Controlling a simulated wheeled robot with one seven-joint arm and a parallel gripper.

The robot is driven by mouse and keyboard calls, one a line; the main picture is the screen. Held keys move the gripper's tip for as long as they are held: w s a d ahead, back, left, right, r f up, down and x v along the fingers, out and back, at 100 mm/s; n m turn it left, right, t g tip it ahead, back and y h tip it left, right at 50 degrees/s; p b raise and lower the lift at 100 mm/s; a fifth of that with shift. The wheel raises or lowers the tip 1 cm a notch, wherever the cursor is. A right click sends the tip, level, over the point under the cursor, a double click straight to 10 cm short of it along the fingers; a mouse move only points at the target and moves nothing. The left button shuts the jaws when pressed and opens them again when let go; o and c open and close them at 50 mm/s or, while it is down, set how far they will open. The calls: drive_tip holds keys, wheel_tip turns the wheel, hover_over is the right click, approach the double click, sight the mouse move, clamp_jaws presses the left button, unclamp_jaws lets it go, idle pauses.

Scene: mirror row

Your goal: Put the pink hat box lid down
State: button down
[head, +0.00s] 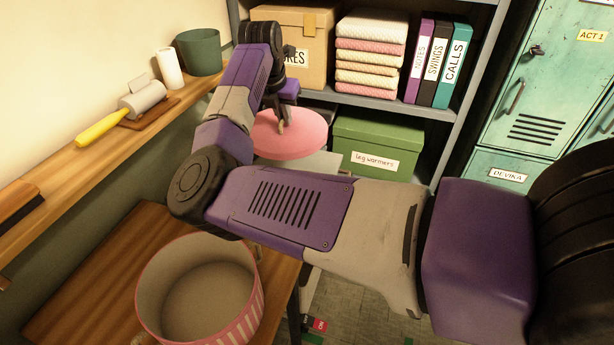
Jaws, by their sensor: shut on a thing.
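The pink hat box lid (300,140) is a flat round disc in the upper middle of the head view, in front of the shelf unit. My gripper (282,127) reaches down onto it and is shut on it near its upper left part. My forearm hides some of the lid's left side. The open hat box (247,322), with pink and white stripes, stands on the wooden table (85,270) at the lower left, and its inside looks empty. A pale grey surface shows just below the lid; I cannot tell whether the lid touches it.
A green "leg warmers" box (378,135) stands right of the lid. Folded towels (370,50), binders (437,62) and a cardboard box (312,30) fill the shelf above. A wall ledge at left holds a green pot (199,52) and a lint roller (142,98). Lockers (540,80) stand at right.

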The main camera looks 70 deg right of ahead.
drive_tip(key=shift+d+f+p, duration=0.1)
drive_tip(key=shift+f+p, duration=1.35)
drive_tip(key=shift+f, duration=8.4)
drive_tip(key=shift+f, duration=0.15)
drive_tip(key=c, duration=1.5)
unclamp_jaws()
